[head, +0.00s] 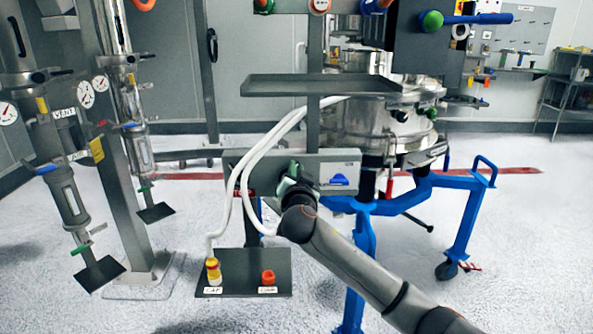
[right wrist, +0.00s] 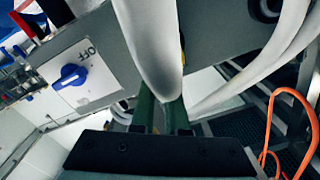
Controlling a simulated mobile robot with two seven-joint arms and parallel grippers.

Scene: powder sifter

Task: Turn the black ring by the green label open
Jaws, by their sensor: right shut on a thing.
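My right gripper (head: 293,172) is up against the grey control panel (head: 325,160), left of its blue knob. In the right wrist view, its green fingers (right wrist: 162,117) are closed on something. A thick white hose (right wrist: 150,40) crosses in front of the fingertips and hides what is between them. I cannot make out the black ring or its green label in either view; the gripper and hose cover that part of the panel. My left gripper is not in view.
The blue knob (right wrist: 70,75) beside the gripper is marked OFF. White hoses (head: 243,175) run down to a small dark shelf (head: 245,285) with a yellow and a red fitting. The steel sifter (head: 385,130) stands on a blue wheeled frame (head: 460,180). An orange cable (right wrist: 285,92) hangs at right.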

